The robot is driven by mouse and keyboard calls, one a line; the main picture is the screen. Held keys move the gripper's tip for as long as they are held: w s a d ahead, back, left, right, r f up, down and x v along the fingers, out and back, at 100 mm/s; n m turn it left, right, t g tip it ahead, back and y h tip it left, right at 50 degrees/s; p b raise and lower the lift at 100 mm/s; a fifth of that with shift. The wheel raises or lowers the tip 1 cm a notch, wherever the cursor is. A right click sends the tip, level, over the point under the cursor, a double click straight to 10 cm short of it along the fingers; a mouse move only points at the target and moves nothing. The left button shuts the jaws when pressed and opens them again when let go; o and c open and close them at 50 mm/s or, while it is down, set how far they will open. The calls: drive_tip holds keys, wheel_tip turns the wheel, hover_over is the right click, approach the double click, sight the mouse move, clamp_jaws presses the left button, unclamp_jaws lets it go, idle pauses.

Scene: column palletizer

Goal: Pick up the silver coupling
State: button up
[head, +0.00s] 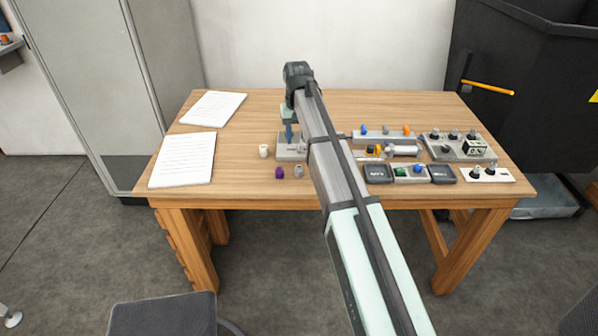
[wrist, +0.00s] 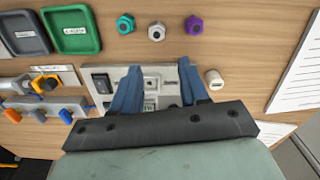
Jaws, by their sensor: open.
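The silver coupling (wrist: 156,31), a small hex-shaped piece with a round top, lies on the wooden table between a teal coupling (wrist: 125,23) and a purple coupling (wrist: 194,25) in the wrist view. In the head view the silver coupling (head: 299,171) is near the front edge, just right of the purple one (head: 279,173). My gripper (wrist: 160,66) is open with two blue fingers, apart from the silver coupling and over a grey fixture plate (wrist: 100,84). Nothing shows held between the fingers. In the head view my arm hides part of the gripper (head: 289,131) and the teal coupling.
A white cylinder (head: 264,151) stands left of the fixture; it is close to a finger in the wrist view (wrist: 214,79). Trays (head: 380,173), a rack of coloured pieces (head: 384,138) and a control box (head: 460,148) fill the right side. Paper sheets (head: 183,160) lie left.

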hover_over(299, 167)
drive_tip(key=f, duration=0.5)
drive_tip(key=w+f, duration=0.1)
drive_tip(key=f, duration=0.1)
drive_tip(key=shift+a+f, duration=0.2)
drive_tip(key=shift+a, duration=0.05)
drive_tip(key=shift+s+d+f, duration=0.15)
drive_tip(key=shift+s+f, duration=0.15)
drive_tip(key=shift+f, duration=0.35)
drive_tip(key=f, duration=0.4)
drive_tip(key=shift+s+d, duration=0.1)
drive_tip(key=shift+s, duration=0.1)
drive_tip(key=c, duration=0.8)
drive_tip(key=shift+r, duration=0.1)
